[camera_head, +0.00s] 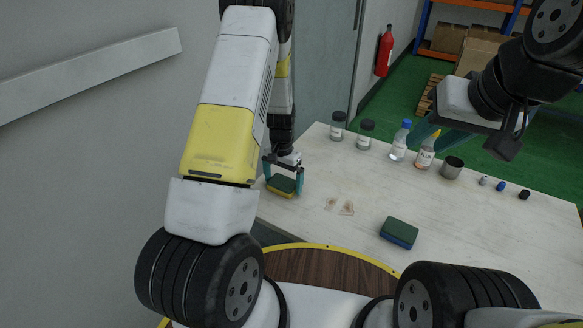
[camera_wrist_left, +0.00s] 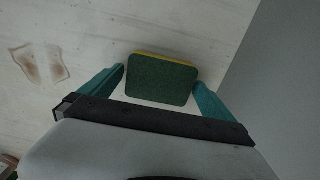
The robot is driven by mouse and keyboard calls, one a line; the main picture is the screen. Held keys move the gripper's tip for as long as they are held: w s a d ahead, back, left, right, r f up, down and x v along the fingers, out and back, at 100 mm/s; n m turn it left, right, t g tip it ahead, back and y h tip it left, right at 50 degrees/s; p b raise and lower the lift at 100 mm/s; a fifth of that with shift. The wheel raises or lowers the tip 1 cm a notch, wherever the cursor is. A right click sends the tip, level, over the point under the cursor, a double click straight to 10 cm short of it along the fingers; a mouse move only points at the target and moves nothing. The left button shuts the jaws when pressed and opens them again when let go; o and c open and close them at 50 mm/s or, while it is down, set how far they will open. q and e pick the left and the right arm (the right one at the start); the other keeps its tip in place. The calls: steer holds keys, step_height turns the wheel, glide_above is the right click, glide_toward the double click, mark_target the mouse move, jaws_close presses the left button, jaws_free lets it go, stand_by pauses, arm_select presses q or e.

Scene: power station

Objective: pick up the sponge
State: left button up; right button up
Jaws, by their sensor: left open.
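A green and yellow sponge (camera_head: 281,185) lies near the left end of the pale table. In the left wrist view this sponge (camera_wrist_left: 160,80) shows its green top and a thin yellow edge, between the teal fingers. My left gripper (camera_head: 284,173) points down over it and is open, one finger on each side. A second sponge, green on top and blue below (camera_head: 399,232), lies nearer the front of the table. My right gripper (camera_head: 474,125) is at the upper right; its finger opening is unclear.
Brownish stains (camera_head: 340,206) mark the table (camera_head: 330,240) between the sponges. Along the back stand dark-lidded jars (camera_head: 365,134), a blue-capped bottle (camera_head: 400,141), an orange-capped bottle (camera_head: 426,152) and a metal cup (camera_head: 451,167). Small caps (camera_head: 501,186) lie to the right. A wall is at left.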

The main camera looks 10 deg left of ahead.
mark_target(283, 182)
arm_select(q)
steer(key=c, duration=1.3)
steer(key=shift+r, duration=0.15)
steer(key=shift+r, duration=0.6)
step_height(283, 182, up, 2)
steer(key=shift+r, duration=0.2)
steer(key=s+d, duration=0.1)
steer(key=s, duration=0.4)
steer(key=s+d, duration=0.1)
steer(key=s, duration=0.4)
steer(key=s+d+r, duration=0.1)
steer(key=s, duration=0.4)
steer(key=shift+s+d+r, duration=0.1)
steer(key=shift+s+d, duration=0.2)
steer(key=shift+d, duration=0.1)
